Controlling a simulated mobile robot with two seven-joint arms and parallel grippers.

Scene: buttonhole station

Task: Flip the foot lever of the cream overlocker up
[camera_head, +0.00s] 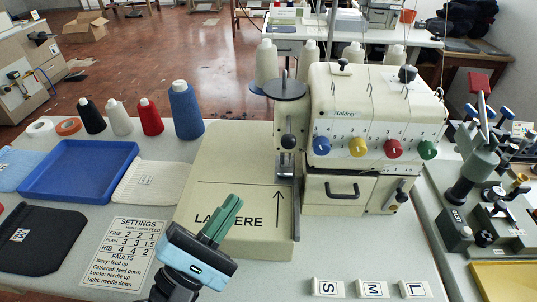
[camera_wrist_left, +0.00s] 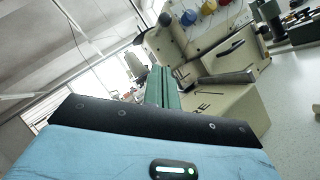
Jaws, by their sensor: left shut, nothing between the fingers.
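The cream overlocker (camera_head: 376,112) stands at the centre right of the table, with several coloured dials on its front. A rod with a dark knob (camera_head: 288,141) stands over its needle area, left of the dials. I cannot tell for sure which part is the foot lever. My left gripper (camera_head: 233,206), with green fingers, is shut and empty. It is in front of the machine, over the cream bed plate (camera_head: 236,180) near its lettering, apart from the machine head. In the left wrist view the fingers (camera_wrist_left: 161,84) point towards the overlocker (camera_wrist_left: 190,38). My right gripper is not in view.
A blue tray (camera_head: 80,171), thread cones (camera_head: 186,110) and a settings card (camera_head: 124,252) lie to the left. Size blocks (camera_head: 372,289) lie at the front. A press with a red-topped handle (camera_head: 476,160) stands at the right. The table before the machine is mostly clear.

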